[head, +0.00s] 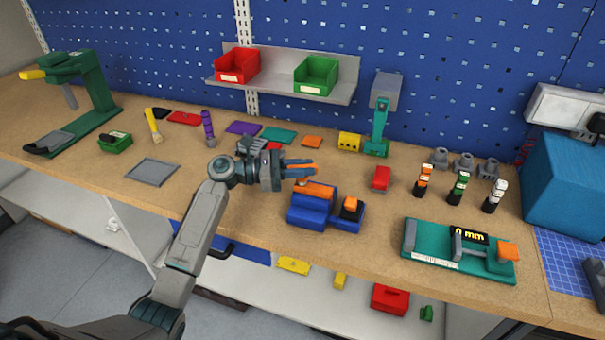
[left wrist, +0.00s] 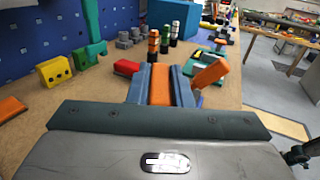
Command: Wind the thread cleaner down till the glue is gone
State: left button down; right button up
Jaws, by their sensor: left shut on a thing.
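My left gripper (head: 301,170) is shut on an orange piece, just above a blue block fixture (head: 306,215). In the left wrist view the orange piece (left wrist: 160,84) lies between the two blue-grey fingers. An orange bar (head: 320,190) tops the fixture, and a small orange cap on black (head: 350,204) sits on its right part. A tilted orange block (left wrist: 210,73) shows right of the fingers in the left wrist view. I cannot tell which part is the thread cleaner, and I can make out no glue. My right gripper is not in view.
A red block (head: 381,178) stands right of the fixture. Banded bottles (head: 458,190) stand farther right. A green gauge fixture (head: 455,255) reading "0 mm" lies at the front right. A yellow block (head: 348,141) stands behind. Bare wood lies left of the fixture.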

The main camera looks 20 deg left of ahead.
pick_arm(q)
jog(key=m+g, duration=0.1)
jog(key=g, duration=0.1)
jog(key=m+g+h, duration=0.1)
jog(key=g, duration=0.1)
jog(key=m+g+b, duration=0.1)
jog(key=shift+w+r+m+g+h, duration=0.15)
jog(key=shift+r+m+g+h, duration=0.15)
jog(key=shift+r+m+g, duration=0.1)
jog(key=shift+m+g+b, duration=0.65)
jog(key=shift+m+g, duration=1.15)
jog(key=shift+g, duration=1)
jog(key=c, duration=1.3)
grip_release()
jog(key=shift+f, duration=0.1)
